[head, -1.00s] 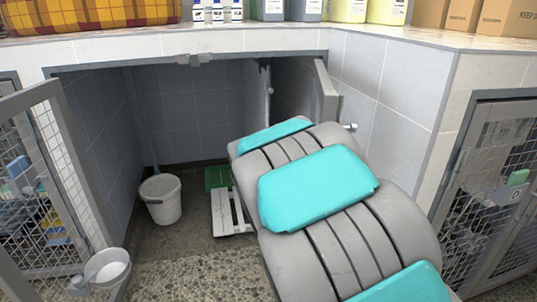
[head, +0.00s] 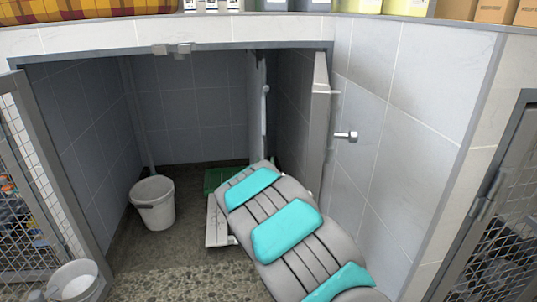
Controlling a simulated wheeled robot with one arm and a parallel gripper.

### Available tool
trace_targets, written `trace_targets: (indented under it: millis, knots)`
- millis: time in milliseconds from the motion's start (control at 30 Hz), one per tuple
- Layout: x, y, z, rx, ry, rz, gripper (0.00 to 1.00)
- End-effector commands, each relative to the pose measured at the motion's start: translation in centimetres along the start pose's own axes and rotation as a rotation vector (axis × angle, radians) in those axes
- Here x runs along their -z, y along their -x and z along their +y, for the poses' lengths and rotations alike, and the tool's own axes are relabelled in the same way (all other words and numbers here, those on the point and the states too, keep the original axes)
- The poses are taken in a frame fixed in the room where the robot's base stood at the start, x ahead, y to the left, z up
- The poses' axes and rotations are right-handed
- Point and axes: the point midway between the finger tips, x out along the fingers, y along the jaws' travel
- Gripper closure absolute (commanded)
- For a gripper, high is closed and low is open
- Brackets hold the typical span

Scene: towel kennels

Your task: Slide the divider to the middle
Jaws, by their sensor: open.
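A grey upright panel (head: 257,105), which looks like the divider, stands nearly edge-on inside the open kennel, towards its right side. A pale handle-like piece (head: 265,104) shows on its right face. Its lower end is hidden behind my arm. My grey and turquoise arm reaches from the lower right into the kennel opening, its far end low in front of the panel. My gripper is hidden beyond the arm, so I cannot tell whether it touches anything.
A white bucket (head: 153,204) stands on the left floor, near a green mat (head: 221,178) and a white slatted piece (head: 216,225). A thick grey upright (head: 318,130) edges the opening's right. A mesh door (head: 45,180) is at left; a white bowl (head: 76,281) sits front left.

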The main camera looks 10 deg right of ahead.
Motion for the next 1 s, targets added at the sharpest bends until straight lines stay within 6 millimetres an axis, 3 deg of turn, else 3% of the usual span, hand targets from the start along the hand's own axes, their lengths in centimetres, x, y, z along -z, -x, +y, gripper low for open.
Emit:
trace_targets:
  millis: [200,433,867,1000]
  knots:
    - [-0.1,-3.1,0.1,-0.001,-0.002,0.001,0.54]
    - [0.0,-5.2,0.0,0.000,-0.001,0.000,0.54]
    - [-0.1,-5.9,0.0,0.000,0.001,-0.001,0.54]
    - [-0.1,-5.9,0.0,0.000,0.001,-0.001,0.68]
